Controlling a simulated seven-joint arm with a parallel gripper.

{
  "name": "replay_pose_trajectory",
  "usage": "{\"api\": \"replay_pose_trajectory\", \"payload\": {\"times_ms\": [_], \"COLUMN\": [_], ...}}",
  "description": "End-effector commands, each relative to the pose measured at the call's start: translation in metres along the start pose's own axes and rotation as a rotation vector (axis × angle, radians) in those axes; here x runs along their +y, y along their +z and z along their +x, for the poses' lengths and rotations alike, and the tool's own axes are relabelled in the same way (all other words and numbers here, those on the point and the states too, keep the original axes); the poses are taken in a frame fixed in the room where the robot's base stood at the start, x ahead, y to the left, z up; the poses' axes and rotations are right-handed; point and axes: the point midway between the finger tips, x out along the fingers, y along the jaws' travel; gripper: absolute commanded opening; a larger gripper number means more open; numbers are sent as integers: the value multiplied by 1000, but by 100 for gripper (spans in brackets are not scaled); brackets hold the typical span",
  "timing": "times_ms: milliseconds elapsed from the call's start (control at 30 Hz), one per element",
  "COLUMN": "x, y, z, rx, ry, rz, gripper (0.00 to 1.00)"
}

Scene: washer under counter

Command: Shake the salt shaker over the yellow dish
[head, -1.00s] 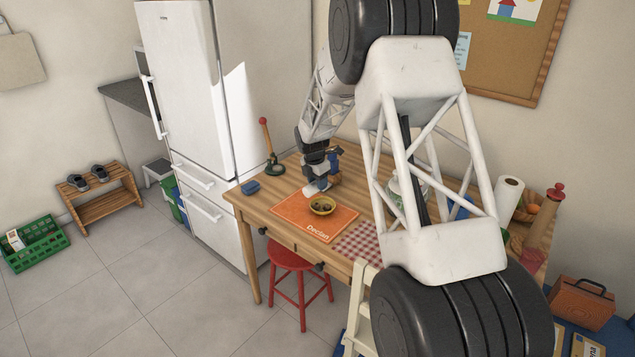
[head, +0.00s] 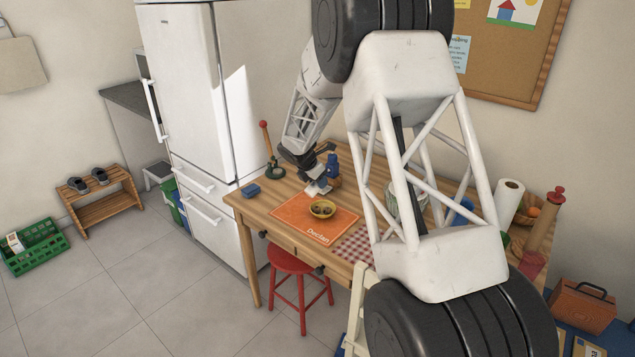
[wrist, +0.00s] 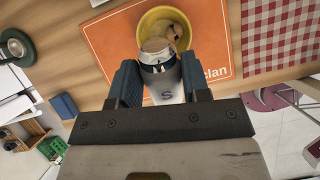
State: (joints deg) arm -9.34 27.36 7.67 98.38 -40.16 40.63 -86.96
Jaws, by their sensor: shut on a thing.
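My gripper (wrist: 157,82) is shut on the salt shaker (wrist: 167,94), a white body marked "S" with a metallic top, held between two blue finger pads. In the wrist view the shaker's top overlaps the near part of the yellow dish (wrist: 143,32). In the head view my gripper (head: 321,178) holds the white shaker (head: 316,189) tilted, just behind the yellow dish (head: 322,209). Brown pieces of food lie in the dish. The dish stands on an orange placemat (head: 291,213). Whether the shaker's top is directly over the dish is hard to tell.
A green-based stand with a red knob (head: 265,126) and a small blue block (head: 250,189) are on the table's left side. A red checked cloth (head: 355,246) lies right of the placemat. My arm hides much of the table's right side.

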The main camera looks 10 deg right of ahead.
Motion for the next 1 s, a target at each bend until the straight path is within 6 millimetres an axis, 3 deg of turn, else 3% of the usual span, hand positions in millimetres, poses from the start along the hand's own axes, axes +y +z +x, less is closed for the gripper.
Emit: {"api": "replay_pose_trajectory", "payload": {"times_ms": [1000], "x": [0], "y": [11], "z": [-20], "rx": [-483], "ry": [-1], "rz": [-2], "gripper": [18]}}
